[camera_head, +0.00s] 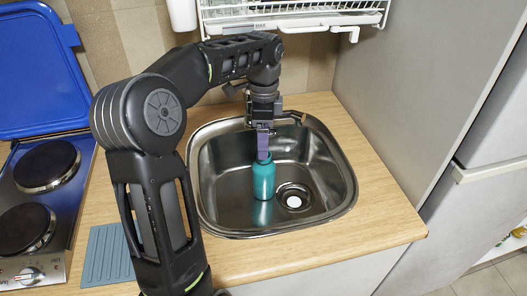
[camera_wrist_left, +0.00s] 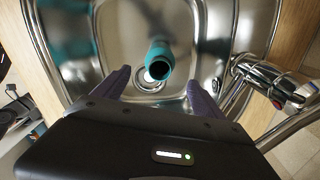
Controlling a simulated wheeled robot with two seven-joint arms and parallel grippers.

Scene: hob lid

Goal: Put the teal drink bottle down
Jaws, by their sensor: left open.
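The teal drink bottle (camera_head: 263,180) stands upright in the steel sink (camera_head: 228,208), left of the drain. In the left wrist view its open mouth (camera_wrist_left: 158,60) faces the camera. My left gripper (camera_head: 263,152) is over the bottle's top, pointing down. In the left wrist view its two purple fingers (camera_wrist_left: 158,88) are spread apart with a gap on each side of the bottle, and it holds nothing. The fingers hide part of the bottle's neck in the head view. My right gripper is in neither view.
A tap (camera_head: 292,117) stands at the sink's back edge, close to my left gripper. A dish rack (camera_head: 290,18) hangs above. A hob (camera_head: 42,190) with a raised blue lid (camera_head: 38,75) and a ribbed teal mat (camera_head: 107,255) are at left. Wooden counter (camera_head: 375,205) at right is clear.

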